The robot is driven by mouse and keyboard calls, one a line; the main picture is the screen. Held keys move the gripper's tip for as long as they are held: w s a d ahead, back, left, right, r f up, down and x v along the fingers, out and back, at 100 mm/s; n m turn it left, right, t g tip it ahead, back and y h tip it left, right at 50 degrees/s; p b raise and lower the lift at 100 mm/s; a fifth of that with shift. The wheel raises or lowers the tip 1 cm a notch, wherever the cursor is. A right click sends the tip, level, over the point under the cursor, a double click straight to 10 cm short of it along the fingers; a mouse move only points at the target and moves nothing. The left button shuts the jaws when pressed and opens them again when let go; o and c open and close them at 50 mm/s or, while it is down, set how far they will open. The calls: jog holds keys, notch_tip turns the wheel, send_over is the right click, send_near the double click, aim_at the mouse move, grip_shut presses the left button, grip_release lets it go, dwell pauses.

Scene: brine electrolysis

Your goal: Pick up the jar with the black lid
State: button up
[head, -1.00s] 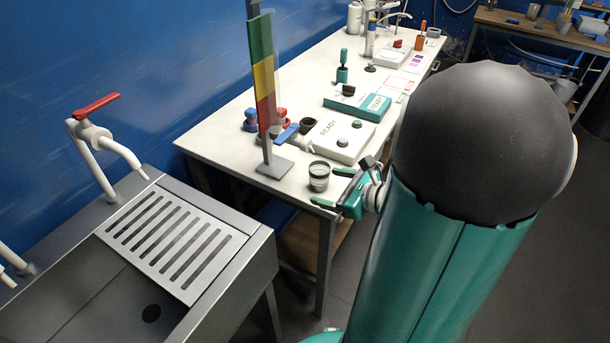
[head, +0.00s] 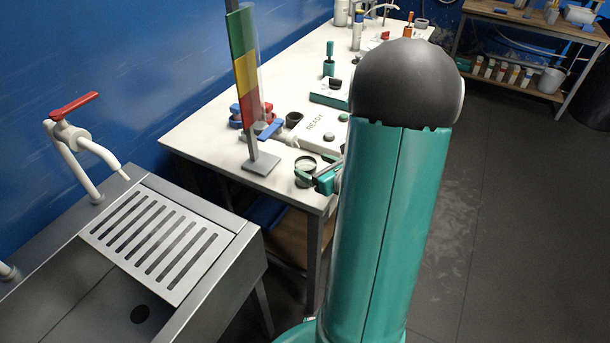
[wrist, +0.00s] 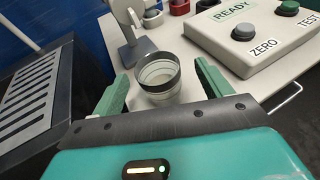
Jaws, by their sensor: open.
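The jar (wrist: 158,78) is a small clear, pale-looking cylinder with a dark band around its top; it stands upright on the white bench near the front corner. It also shows in the head view (head: 305,166), partly hidden by my gripper. My gripper (wrist: 162,72) is open, its two green fingers on either side of the jar in the wrist view, with gaps still visible. In the head view my gripper (head: 312,171) is at the jar, mostly behind my arm. I cannot tell how deep the jar sits between the fingers.
A white READY box (wrist: 246,34) with ZERO and TEST buttons stands right of the jar. A stand (head: 262,163) with a green, yellow and red strip is to the left. The bench corner is close. A metal sink (head: 195,270) is at the left.

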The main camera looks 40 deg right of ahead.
aim_at(300, 161)
jog(key=shift+a+f+x, duration=0.15)
jog(key=shift+x, duration=1.35)
jog(key=shift+a+f+x, duration=0.1)
jog(key=shift+f+x, duration=0.05)
jog(key=shift+x, duration=1.35)
jog(key=shift+s, duration=0.1)
jog(key=c, duration=1.1)
jog(key=shift+c, duration=0.8)
jog(key=shift+r, duration=0.15)
